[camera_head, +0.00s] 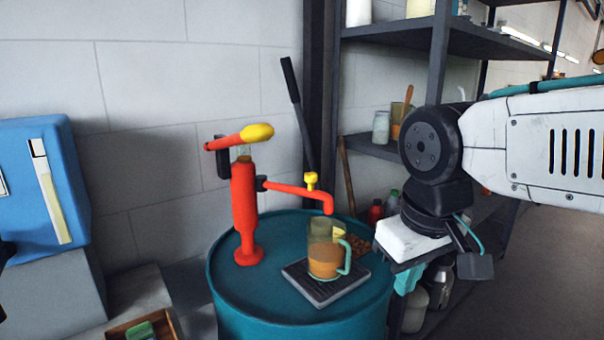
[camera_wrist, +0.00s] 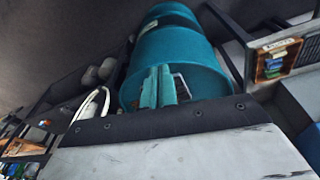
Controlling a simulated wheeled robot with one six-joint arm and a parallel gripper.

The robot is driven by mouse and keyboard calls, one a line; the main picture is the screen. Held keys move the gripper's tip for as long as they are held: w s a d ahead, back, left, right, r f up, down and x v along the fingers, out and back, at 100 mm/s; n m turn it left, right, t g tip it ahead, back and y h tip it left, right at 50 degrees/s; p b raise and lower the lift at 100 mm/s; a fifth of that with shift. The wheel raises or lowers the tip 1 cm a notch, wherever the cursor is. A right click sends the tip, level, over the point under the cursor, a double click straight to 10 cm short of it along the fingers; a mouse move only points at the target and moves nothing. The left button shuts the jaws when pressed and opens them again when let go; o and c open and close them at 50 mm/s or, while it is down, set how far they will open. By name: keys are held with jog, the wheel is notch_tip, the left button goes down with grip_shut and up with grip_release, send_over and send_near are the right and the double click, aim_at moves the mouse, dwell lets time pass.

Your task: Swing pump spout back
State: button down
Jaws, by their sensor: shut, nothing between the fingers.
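A red hand pump (camera_head: 244,205) stands on top of a teal drum (camera_head: 235,290). Its red spout (camera_head: 290,188) points right, with a yellow knob (camera_head: 311,181) on top, and its down-turned end is above a glass mug (camera_head: 325,260) of amber liquid. The mug stands on a dark drip tray (camera_head: 335,288). My gripper (camera_head: 407,278) is right of the drum, apart from the spout and mug, with its teal fingers pointing down. In the wrist view the fingers (camera_wrist: 158,86) are together and empty, with the drum (camera_wrist: 175,48) beyond them. The pump cannot be made out there.
The pump's lever has a yellow grip (camera_head: 257,133). A dark metal shelf rack (camera_head: 438,75) with jars and bottles stands behind my arm. A blue box (camera_head: 45,180) is at the left, and a wooden crate (camera_head: 170,325) is low in front. The space above the drum's front is clear.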

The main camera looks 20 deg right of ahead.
jog(key=w+a+r+n+t, duration=0.1)
jog(key=w+r, duration=0.3)
jog(key=w, duration=0.5)
jog(key=w+a+r+n+t+h, duration=0.1)
jog(key=w+r, duration=0.3)
jog(key=w, duration=0.5)
jog(key=w+a+r+n+t, duration=0.2)
jog(key=w+r, duration=0.3)
jog(key=w, duration=0.4)
jog(key=shift+w+a+n+t, duration=0.3)
jog(key=shift+w+a+n, duration=0.05)
jog(key=shift+a+n, duration=0.25)
jog(key=x, duration=1)
jog(key=shift+d, duration=0.2)
